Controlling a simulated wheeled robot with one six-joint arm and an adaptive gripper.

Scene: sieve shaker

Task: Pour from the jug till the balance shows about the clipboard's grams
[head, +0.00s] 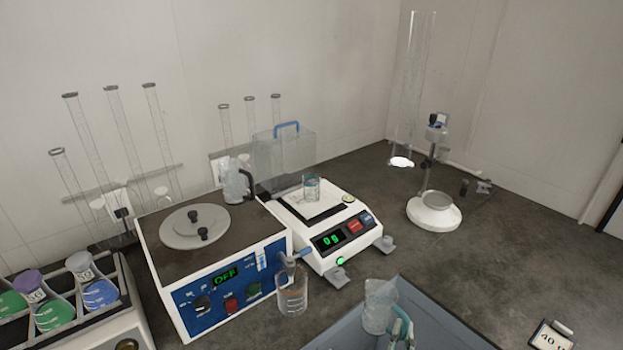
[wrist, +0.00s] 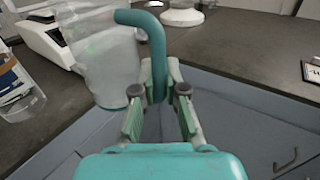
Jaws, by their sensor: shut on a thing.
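The jug (head: 379,308) is clear with a teal handle and is roughly upright near the bench's front edge. It also shows in the wrist view (wrist: 108,68). My gripper (head: 404,330) is shut on the handle, which stands between the fingers in the wrist view (wrist: 158,95). The jug's contents are hard to make out. The white balance (head: 326,262) shows a green 0 g. A small glass beaker (head: 311,189) stands on its pan. The clipboard (head: 549,338) lies at the lower right; its text starts with 40 and is cut off.
A blue-fronted machine (head: 215,290) showing OFF stands left of the balance. A glass beaker (head: 292,292) stands before it, left of the jug. A clear box with a blue handle (head: 285,150) is behind the balance. The bench right of the balance (head: 480,270) is largely clear.

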